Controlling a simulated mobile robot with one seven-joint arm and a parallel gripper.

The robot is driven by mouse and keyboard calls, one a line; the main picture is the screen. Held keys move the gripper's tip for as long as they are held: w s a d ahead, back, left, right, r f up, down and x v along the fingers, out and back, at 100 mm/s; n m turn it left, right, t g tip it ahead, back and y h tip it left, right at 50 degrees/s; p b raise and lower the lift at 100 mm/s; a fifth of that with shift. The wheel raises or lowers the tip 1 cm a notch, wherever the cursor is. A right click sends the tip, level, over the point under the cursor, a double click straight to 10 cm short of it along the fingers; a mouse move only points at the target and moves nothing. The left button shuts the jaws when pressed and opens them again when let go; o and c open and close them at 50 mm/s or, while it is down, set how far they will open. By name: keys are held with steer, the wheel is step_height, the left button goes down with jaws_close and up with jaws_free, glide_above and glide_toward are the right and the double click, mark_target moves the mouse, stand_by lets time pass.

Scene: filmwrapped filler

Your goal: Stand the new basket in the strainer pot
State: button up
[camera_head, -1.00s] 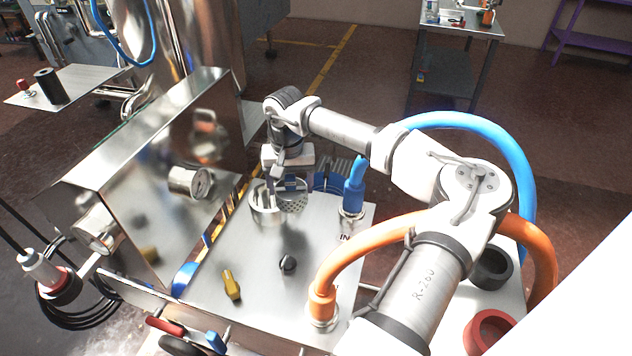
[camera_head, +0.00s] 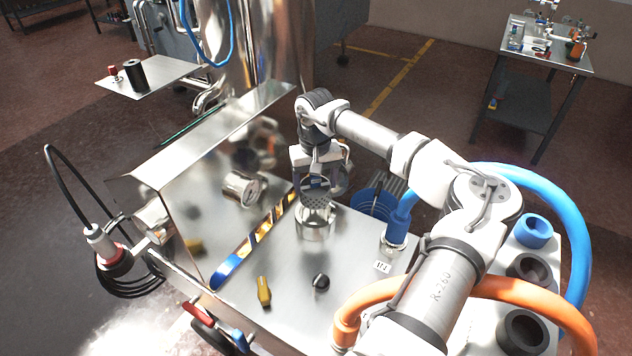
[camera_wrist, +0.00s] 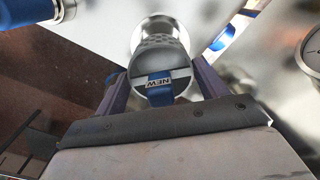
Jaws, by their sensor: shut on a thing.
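The new basket (camera_head: 315,208) is a perforated metal cup. In the wrist view the basket (camera_wrist: 163,42) has a blue strap with a "NEW" label across its top. My gripper (camera_head: 317,183) is shut on it; the fingers (camera_wrist: 160,86) stand on both sides of the strap.
A blue hose fitting (camera_head: 396,228) and a blue ribbed part (camera_head: 374,203) are to the right. A yellow-handled part (camera_head: 263,291) and a black knob (camera_head: 321,281) are in front on the deck.

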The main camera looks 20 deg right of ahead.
mark_target(316, 205)
steer(key=shift+f+b, duration=1.85)
steer(key=shift+f, duration=1.05)
steer(key=shift+f+b, duration=1.45)
steer(key=shift+f, duration=0.05)
steer(key=o, duration=1.1)
steer(key=shift+r, duration=0.15)
step_height(316, 205, up, 14)
steer(key=shift+f+b, duration=0.15)
steer(key=shift+b, duration=0.65)
